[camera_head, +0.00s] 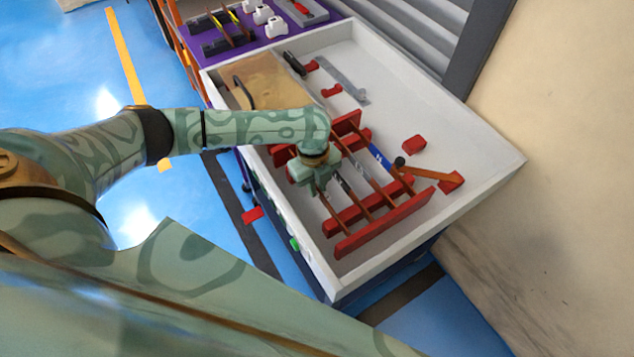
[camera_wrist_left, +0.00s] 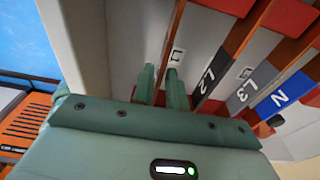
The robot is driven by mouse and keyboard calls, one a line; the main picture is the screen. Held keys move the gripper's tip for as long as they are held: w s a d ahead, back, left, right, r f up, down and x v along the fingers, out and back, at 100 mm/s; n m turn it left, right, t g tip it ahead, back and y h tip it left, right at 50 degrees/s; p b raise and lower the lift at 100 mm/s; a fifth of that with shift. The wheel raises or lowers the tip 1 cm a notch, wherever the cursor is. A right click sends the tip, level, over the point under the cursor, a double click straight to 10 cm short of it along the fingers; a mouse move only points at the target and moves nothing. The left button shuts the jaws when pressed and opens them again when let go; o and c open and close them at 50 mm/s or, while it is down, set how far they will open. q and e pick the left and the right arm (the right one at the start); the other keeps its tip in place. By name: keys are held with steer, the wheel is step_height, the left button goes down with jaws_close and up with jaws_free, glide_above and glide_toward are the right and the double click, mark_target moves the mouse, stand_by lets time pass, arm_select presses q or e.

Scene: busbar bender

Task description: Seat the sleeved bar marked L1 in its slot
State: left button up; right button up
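The sleeved bar marked L1 (camera_wrist_left: 177,57) is a thin copper bar with a white label, leftmost of the bars in the left wrist view. My left gripper (camera_wrist_left: 160,88) has one finger on each side of this bar and looks shut on it. In the head view the left gripper (camera_head: 317,185) points down at the left side of the red slotted supports (camera_head: 385,228). Bars marked L2 (camera_wrist_left: 206,80), L3 (camera_wrist_left: 243,92) and N (camera_wrist_left: 280,98) lie to its right. I cannot tell how deep L1 sits in its slot. My right gripper is not in view.
The white tray's rim (camera_head: 480,187) surrounds the supports. A wooden board (camera_head: 262,75), a grey metal strip (camera_head: 343,78) and a loose red block (camera_head: 414,144) lie in it. A copper piece with a red end (camera_head: 436,175) lies at the right.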

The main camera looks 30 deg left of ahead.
arm_select(q)
steer(key=shift+o, duration=1)
steer(key=shift+r, duration=0.1)
step_height(320, 180, up, 16)
steer(key=a+p, duration=0.1)
steer(key=p, duration=0.4)
steer(key=shift+w+a, duration=0.3)
steer(key=shift+w, duration=0.15)
